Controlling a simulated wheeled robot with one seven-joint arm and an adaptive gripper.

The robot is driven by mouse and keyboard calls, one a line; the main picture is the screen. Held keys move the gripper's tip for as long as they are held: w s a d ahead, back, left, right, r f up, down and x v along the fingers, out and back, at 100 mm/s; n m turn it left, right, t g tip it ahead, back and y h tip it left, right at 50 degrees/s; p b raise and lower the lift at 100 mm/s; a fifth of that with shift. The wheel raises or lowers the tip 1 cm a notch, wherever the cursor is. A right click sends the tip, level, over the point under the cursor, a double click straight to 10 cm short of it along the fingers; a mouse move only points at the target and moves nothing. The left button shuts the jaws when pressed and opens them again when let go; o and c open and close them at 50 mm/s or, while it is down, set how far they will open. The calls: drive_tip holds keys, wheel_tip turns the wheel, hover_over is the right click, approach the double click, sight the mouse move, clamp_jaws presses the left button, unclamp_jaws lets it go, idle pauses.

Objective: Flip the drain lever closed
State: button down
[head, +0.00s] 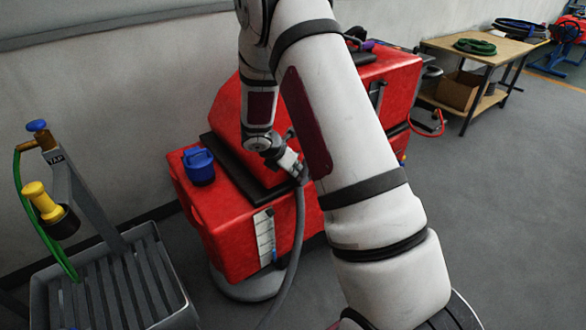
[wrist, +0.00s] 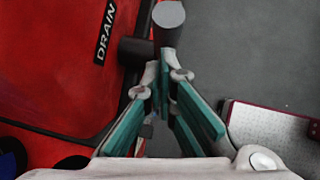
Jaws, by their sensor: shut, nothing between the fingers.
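The red scrubber tank (head: 225,225) stands against the wall in the head view. In the wrist view its red side (wrist: 55,60) carries a black DRAIN label (wrist: 105,32). Beside the label, a dark stub (wrist: 136,50) sticks out to a grey round-ended piece (wrist: 169,18), which seems to be the drain lever; I cannot tell its position for sure. My gripper (wrist: 172,72) has its teal-padded fingers shut and empty, just below that piece in the picture; contact is unclear. In the head view my gripper (head: 296,165) is by the tank's right side, partly hidden by my arm.
A grey hose (head: 297,235) hangs beside the tank. A blue cap (head: 199,165) and a level strip (head: 265,238) are on the tank. A workbench (head: 490,55) stands back right. The right floor is clear.

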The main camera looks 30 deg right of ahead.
drive_tip(key=shift+d+r+y, duration=0.15)
drive_tip(key=shift+d+y, duration=0.05)
drive_tip(key=shift+y, duration=0.1)
drive_tip(key=shift+d+r+y+p, duration=0.15)
drive_tip(key=shift+d+y+p, duration=0.2)
drive_tip(key=shift+y+p, duration=0.2)
drive_tip(key=shift+d+r+y+p, duration=0.25)
drive_tip(key=shift+d+y+p, duration=0.45)
drive_tip(key=shift+d+y, duration=0.6)
drive_tip(key=shift+w+d, duration=0.1)
drive_tip(key=shift+d, duration=0.65)
drive_tip(key=shift+d+f, duration=0.25)
drive_tip(key=shift+d, duration=0.4)
drive_tip(key=shift+w+d+f+b, duration=0.15)
drive_tip(key=shift+d+f, duration=0.2)
drive_tip(key=shift+d, duration=0.2)
drive_tip(key=shift+s+d+f+b, duration=0.15)
drive_tip(key=shift+d+f, duration=0.15)
drive_tip(key=shift+d, duration=0.2)
drive_tip(key=shift+w+d+f+b, duration=0.15)
drive_tip(key=shift+d+f, duration=0.2)
drive_tip(key=shift+d, duration=0.2)
